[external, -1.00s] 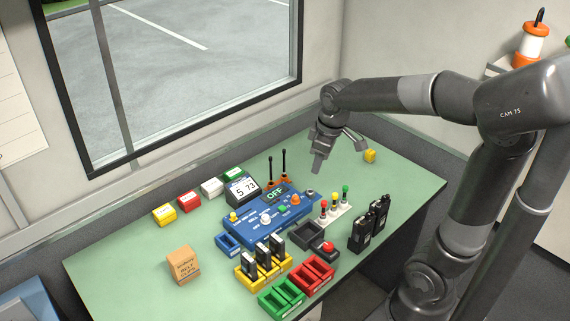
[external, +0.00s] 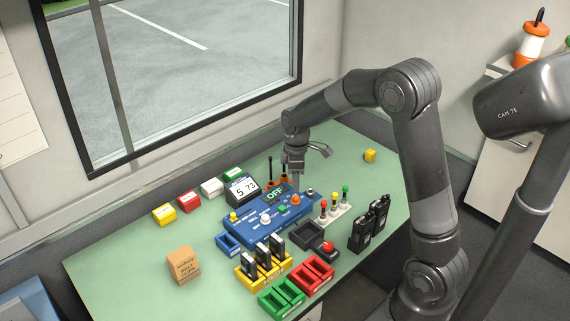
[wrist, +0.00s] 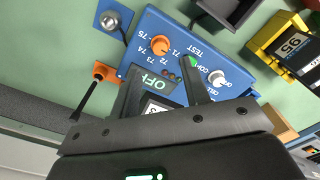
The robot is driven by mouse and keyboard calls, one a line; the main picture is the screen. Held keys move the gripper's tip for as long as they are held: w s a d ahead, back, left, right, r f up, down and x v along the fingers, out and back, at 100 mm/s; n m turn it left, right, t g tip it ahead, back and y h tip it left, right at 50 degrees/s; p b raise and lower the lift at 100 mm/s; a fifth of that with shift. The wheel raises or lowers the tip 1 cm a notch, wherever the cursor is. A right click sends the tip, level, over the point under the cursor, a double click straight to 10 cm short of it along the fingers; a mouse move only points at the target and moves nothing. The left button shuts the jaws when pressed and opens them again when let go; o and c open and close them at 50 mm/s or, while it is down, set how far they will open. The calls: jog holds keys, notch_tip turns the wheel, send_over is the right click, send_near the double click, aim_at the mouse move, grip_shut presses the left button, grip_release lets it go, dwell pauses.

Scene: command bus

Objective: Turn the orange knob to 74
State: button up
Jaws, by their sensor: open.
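The orange knob (external: 295,199) sits on the right part of the blue console (external: 249,228). In the wrist view the orange knob (wrist: 160,45) stands beside a printed scale of numbers from 71 to 75; where its pointer stands is too small to tell. My gripper (external: 293,188) is over the console, close behind the knob, pointing down. In the wrist view my gripper (wrist: 165,78) is open and empty, its fingers reaching toward the knob without being around it. The console display (external: 275,194) reads OFF.
A screen (external: 242,188) showing 5 and 73 stands behind the console. Two black antennas in an orange holder (wrist: 104,73) are close to my gripper. A silver-topped switch (wrist: 111,20), a white knob (wrist: 217,78) and a green button (external: 283,209) are near the knob. Black radios (external: 369,226) stand right.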

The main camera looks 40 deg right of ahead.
aim_at(296, 197)
notch_tip(296, 197, down, 7)
jog(key=shift+r, duration=0.2)
grip_shut()
dwell(0.5)
